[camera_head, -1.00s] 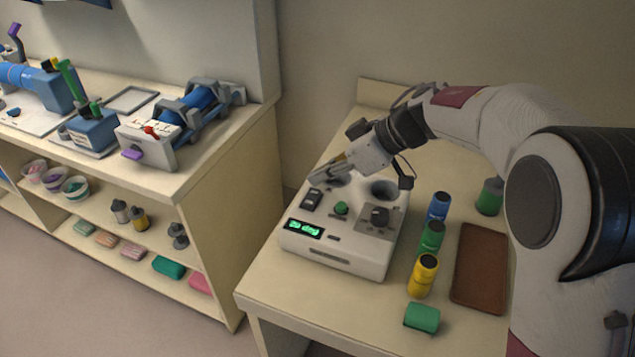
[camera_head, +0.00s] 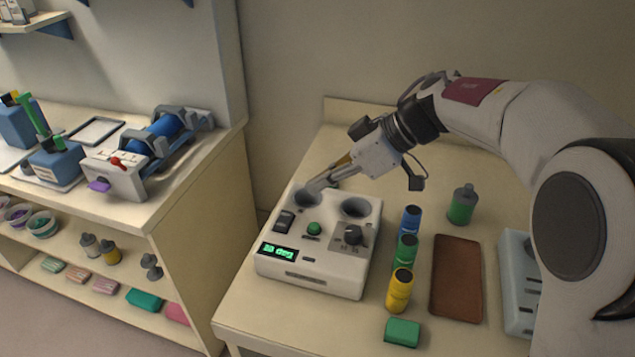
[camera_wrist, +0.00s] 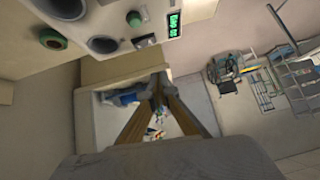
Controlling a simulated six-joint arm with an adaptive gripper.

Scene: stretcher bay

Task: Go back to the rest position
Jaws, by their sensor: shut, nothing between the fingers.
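My gripper (camera_head: 318,184) is shut and empty, above the back left of a white device on the bench in the head view. Its closed fingers also show in the wrist view (camera_wrist: 158,88), pointing away from the camera. The white device (camera_head: 330,275) has two round wells, a green knob (camera_head: 314,228), a black dial (camera_head: 353,235) and a lit green display (camera_head: 279,252). The display text is too small to read surely. In the wrist view the device (camera_wrist: 190,15) is at the top. I cannot tell whether the fingertips touch it.
Blue (camera_head: 411,219), green (camera_head: 405,252) and yellow (camera_head: 399,291) bottles stand right of the device. Beyond are a brown tray (camera_head: 457,280), a grey-green bottle (camera_head: 462,205), a green block (camera_head: 402,332) and a pale rack (camera_head: 517,285). A crowded shelf unit (camera_head: 190,200) stands left.

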